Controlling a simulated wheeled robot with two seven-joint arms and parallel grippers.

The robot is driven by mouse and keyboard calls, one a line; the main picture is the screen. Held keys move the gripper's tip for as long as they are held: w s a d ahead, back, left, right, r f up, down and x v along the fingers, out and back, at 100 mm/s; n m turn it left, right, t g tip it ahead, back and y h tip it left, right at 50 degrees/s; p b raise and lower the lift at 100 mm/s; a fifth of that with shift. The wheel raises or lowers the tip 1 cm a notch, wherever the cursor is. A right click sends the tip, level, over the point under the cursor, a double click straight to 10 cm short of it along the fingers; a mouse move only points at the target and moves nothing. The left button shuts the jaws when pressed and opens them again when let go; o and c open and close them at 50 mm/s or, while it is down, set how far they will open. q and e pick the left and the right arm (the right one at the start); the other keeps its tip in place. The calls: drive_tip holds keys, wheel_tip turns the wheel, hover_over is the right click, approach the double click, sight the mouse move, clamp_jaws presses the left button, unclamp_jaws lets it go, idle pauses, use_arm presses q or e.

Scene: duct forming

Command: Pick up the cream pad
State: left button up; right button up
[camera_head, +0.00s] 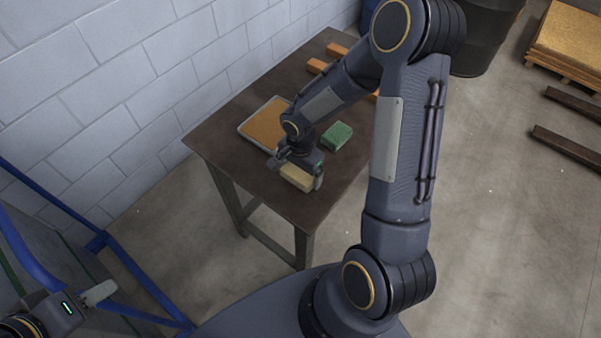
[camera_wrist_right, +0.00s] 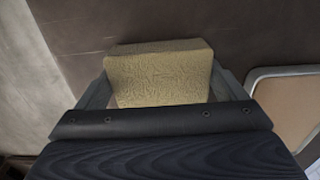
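The cream pad (camera_head: 297,177) is a pale yellow block near the front edge of the brown table. My right gripper (camera_head: 298,171) reaches down over it, with one finger on each side. In the right wrist view the pad (camera_wrist_right: 158,75) shows a wrinkled top and spans nearly the whole space between the fingers (camera_wrist_right: 160,88). Whether the fingers press on it is not clear, nor is any gap under the pad. My left gripper (camera_head: 98,292) is at the lower left, away from the table; its opening cannot be made out.
The table (camera_head: 225,160) also holds a green block (camera_head: 337,135), a tray with an orange-brown surface (camera_head: 264,125) and orange pieces (camera_head: 337,50) at the back. A block wall (camera_head: 110,90) borders its left side. Blue frame tubing (camera_head: 145,282) stands at the lower left.

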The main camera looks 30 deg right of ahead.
sight(300, 170)
drive_tip(key=c, duration=0.4)
drive_tip(key=shift+o, duration=0.2)
drive_tip(key=shift+r, duration=0.15)
drive_tip(key=shift+r, duration=0.3)
wheel_tip(300, 170, up, 2)
drive_tip(key=shift+r, duration=0.25)
drive_tip(key=s+r, duration=0.4)
drive_tip(key=r, duration=0.1)
drive_tip(key=shift+s+d+r+b, duration=0.2)
drive_tip(key=shift+s+r+b, duration=0.1)
drive_tip(key=shift+s+b, duration=0.1)
drive_tip(key=s+r, duration=0.4)
drive_tip(key=s, duration=0.5)
drive_tip(key=shift+d+b, duration=0.35)
drive_tip(key=shift+b, duration=0.05)
drive_tip(key=shift+s, duration=0.1)
